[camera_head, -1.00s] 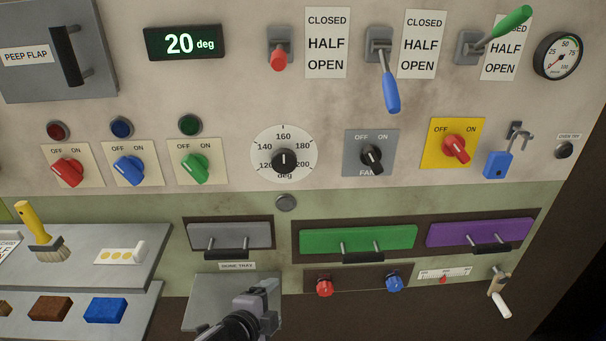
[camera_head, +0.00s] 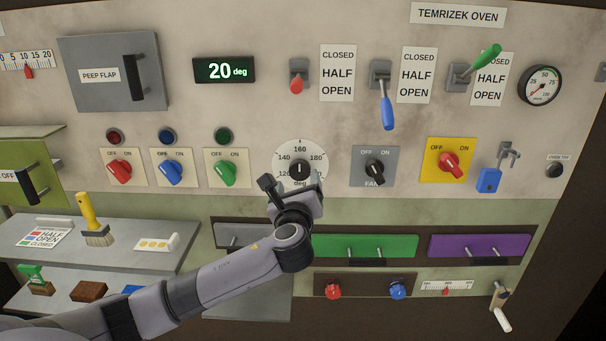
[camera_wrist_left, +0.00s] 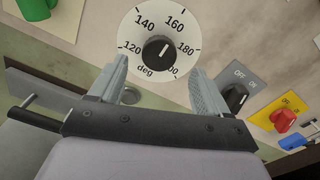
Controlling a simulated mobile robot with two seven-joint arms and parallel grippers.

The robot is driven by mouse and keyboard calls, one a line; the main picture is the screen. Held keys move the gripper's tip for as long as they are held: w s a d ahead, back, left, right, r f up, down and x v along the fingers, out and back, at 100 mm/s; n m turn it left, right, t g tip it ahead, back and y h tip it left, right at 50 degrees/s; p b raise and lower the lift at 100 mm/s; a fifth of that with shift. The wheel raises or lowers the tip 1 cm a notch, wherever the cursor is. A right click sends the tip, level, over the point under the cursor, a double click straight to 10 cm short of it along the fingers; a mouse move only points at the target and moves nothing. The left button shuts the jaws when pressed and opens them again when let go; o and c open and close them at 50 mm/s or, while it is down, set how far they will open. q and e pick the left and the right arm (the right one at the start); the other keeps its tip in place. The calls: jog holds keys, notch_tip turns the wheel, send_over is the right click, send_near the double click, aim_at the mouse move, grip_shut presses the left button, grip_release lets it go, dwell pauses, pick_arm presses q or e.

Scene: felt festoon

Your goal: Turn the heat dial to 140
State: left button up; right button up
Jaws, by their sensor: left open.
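The heat dial (camera_head: 285,149) is a round white plate with a black knob (camera_head: 300,170), and numbers such as 140, 160 and 180 around it. The knob's white mark points up, at about 160. In the left wrist view the dial (camera_wrist_left: 133,32) and knob (camera_wrist_left: 158,52) are ahead of the fingers, with the mark towards 160. My left gripper (camera_head: 291,183) is open just below and in front of the knob. In the wrist view its fingers (camera_wrist_left: 158,70) are spread either side of the knob's line, apart from it. My right gripper is not in view.
A display (camera_head: 224,70) reads 20 deg. A green switch (camera_head: 224,173) is left of the dial and a black fan switch (camera_head: 375,168) right of it. Drawers (camera_head: 364,245) and a shelf (camera_head: 60,232) lie below. Levers (camera_head: 387,108) are above right.

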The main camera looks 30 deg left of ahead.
aim_at(298, 172)
pick_arm(q)
jog(key=shift+x, duration=3.15)
jog(key=shift+d, duration=0.1)
jog(key=c, duration=1)
jog(key=shift+c, duration=0.2)
jog(key=shift+f+n, duration=0.1)
jog(key=shift+n, duration=0.2)
jog(key=n+b, duration=0.1)
jog(key=n, duration=0.4)
jog(key=shift+f+n, duration=0.15)
jog(key=shift+n, duration=0.15)
jog(key=n+b, duration=0.2)
jog(key=n, duration=0.3)
jog(key=shift+n, duration=0.4)
